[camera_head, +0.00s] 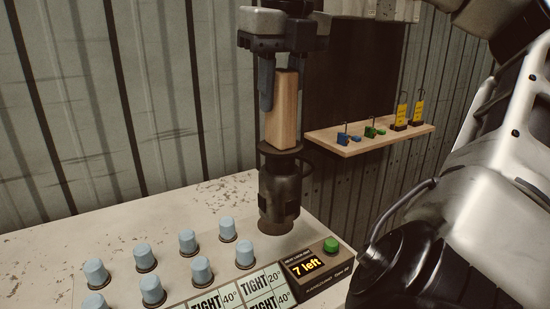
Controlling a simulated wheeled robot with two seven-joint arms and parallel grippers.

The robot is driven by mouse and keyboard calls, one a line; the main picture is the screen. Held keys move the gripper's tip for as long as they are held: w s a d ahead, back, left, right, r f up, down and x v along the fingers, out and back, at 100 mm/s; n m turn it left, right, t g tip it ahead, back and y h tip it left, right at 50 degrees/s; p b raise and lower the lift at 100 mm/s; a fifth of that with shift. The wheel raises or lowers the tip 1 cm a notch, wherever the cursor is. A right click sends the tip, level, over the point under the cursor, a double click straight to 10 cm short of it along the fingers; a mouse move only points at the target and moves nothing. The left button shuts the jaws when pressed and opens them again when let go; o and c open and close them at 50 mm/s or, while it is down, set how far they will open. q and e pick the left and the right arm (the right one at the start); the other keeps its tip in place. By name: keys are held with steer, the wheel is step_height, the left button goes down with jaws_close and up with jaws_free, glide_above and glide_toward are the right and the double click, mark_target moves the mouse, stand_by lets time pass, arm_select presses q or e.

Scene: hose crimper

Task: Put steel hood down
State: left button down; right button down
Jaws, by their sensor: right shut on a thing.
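My right gripper (284,92) points down at the top centre, its two fingers shut on the sides of a pale wooden block-shaped handle (283,115). Below the handle is the dark steel hood (280,190), a cylinder with a flange at its top, a small loop on its right side and openings lower down. The hood is upright over a round brown base (275,227) on the worktop. I cannot tell whether it touches the base. My left gripper is not in view.
Several light-blue caps (188,241) stand in rows on the worn worktop (160,218). A display box (318,268) reads "7 left" and has a green button (330,245). "TIGHT" cards lie in front. A wooden shelf (350,148) with padlocks and yellow tags hangs behind right.

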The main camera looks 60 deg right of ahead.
steer(key=w+d+f, duration=0.6)
steer(key=d+f, duration=0.4)
steer(key=f, duration=0.2)
steer(key=shift+w+d+f+b, duration=0.2)
steer(key=shift+w+f+b, duration=0.15)
steer(key=shift+w+f, duration=0.05)
steer(key=c, duration=1.1)
jaws_free()
